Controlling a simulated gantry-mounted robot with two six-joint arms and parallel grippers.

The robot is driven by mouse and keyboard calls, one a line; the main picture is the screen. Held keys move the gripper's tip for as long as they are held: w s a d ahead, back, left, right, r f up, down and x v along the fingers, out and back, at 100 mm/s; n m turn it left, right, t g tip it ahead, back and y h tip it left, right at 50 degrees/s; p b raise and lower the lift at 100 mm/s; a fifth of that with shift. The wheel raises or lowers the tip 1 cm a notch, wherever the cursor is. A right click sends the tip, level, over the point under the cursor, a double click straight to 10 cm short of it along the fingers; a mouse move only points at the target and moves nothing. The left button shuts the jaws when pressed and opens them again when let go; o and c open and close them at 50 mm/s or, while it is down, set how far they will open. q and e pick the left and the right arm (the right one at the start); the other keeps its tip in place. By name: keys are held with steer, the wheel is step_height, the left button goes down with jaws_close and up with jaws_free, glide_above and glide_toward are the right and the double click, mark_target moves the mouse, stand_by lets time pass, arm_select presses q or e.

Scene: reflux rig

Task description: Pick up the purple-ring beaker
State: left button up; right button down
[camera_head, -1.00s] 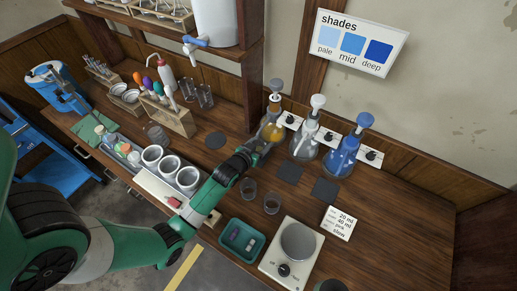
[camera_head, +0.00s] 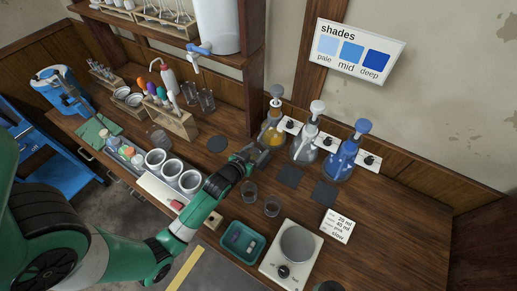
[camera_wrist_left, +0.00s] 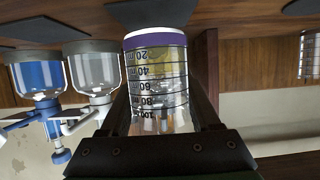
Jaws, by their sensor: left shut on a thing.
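The purple-ring beaker (camera_wrist_left: 155,85) fills the middle of the left wrist view. It is clear glass with black graduation marks and a purple band beside its white end. A yellowish tint shows through its glass; I cannot tell whether this is liquid inside or the background. My left gripper (camera_head: 262,154) is shut on this beaker, with a dark finger on each side of it. In the head view it is just in front of the amber pump bottle (camera_head: 271,134), and the gripper mostly hides the beaker. My right gripper is not in view.
Clear (camera_head: 304,147) and blue (camera_head: 342,161) pump bottles stand right of the amber one. Two small glass beakers (camera_head: 249,191) (camera_head: 272,206) stand near my left wrist. A teal tray (camera_head: 242,262) and a scale (camera_head: 297,244) are at the front.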

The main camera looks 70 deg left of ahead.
arm_select(q)
step_height(320, 180, up, 12)
steer(key=p, duration=0.4)
steer(key=shift+r, duration=0.15)
stand_by(0.5)
